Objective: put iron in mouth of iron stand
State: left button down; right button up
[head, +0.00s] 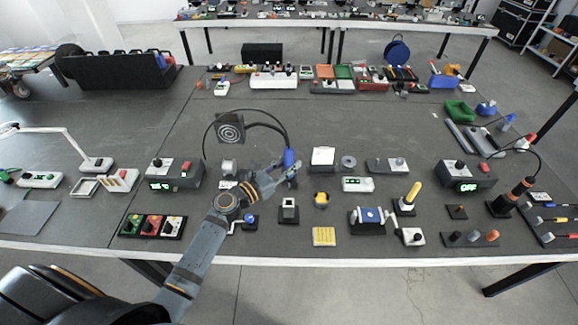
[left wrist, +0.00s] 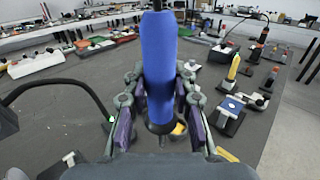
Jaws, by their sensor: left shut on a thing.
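The iron (head: 289,157) has a blue handle and a black cable looping over to the left. My left gripper (head: 270,180) is shut on it and holds it upright above the table. At the right, another iron (head: 517,191) with an orange band leans in a dark stand (head: 498,208). My right gripper is not in view.
A power unit (head: 175,175) stands left of my arm. A yellow round part (head: 321,199), a white switch block (head: 289,209) and a blue block on a black plate (head: 368,216) lie near the gripper. Some bare table lies between these items.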

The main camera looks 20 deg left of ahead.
aim_at(289, 209)
pick_arm(q)
jog(key=shift+f, duration=0.25)
notch_tip(289, 209, down, 5)
jog(key=b, duration=0.5)
jog(key=shift+f, duration=0.2)
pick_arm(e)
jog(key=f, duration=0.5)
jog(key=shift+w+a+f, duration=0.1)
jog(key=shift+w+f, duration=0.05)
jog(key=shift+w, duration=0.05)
pick_arm(q)
jog(key=shift+r, duration=0.1)
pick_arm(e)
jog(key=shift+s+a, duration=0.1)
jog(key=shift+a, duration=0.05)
